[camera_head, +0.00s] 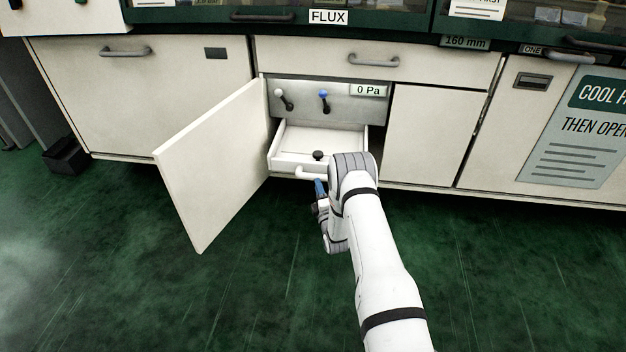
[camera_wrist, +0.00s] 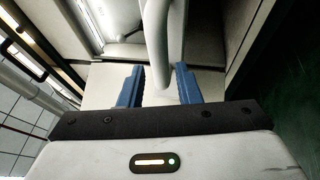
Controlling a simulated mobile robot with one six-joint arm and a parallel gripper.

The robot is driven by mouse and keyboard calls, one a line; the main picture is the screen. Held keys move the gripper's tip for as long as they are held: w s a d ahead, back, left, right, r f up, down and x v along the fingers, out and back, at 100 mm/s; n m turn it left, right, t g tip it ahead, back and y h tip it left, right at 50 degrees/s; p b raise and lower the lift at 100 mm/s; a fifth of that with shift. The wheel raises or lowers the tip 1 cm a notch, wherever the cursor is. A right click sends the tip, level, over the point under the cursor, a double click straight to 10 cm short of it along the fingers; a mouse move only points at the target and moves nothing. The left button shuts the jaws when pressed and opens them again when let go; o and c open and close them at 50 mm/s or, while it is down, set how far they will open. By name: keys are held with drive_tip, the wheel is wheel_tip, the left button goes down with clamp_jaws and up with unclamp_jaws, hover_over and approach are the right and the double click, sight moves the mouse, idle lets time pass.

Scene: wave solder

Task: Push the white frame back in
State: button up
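The white frame (camera_head: 290,160) is a shallow drawer-like tray, pulled part way out of the open cabinet bay below the FLUX label. It has a white bar handle (camera_head: 311,174) at its front and a black knob (camera_head: 318,155) above the handle. My gripper (camera_head: 319,186) is at the handle, with my arm covering the frame's right front corner. In the wrist view, the white handle (camera_wrist: 157,35) runs between the two blue fingers of my gripper (camera_wrist: 160,68). The fingers stand apart with a gap beside the bar; contact is unclear.
A white cabinet door (camera_head: 213,165) swings open to the left of the frame. Behind the frame are a white-knobbed lever (camera_head: 281,95), a blue-knobbed lever (camera_head: 323,97) and a "0 Pa" display (camera_head: 368,90). The green floor (camera_head: 270,280) in front is clear.

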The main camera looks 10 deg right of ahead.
sight(315, 176)
drive_tip(key=b+x, duration=0.1)
drive_tip(key=x, duration=0.4)
drive_tip(key=shift+w, duration=0.35)
drive_tip(key=shift+c, duration=0.4)
clamp_jaws()
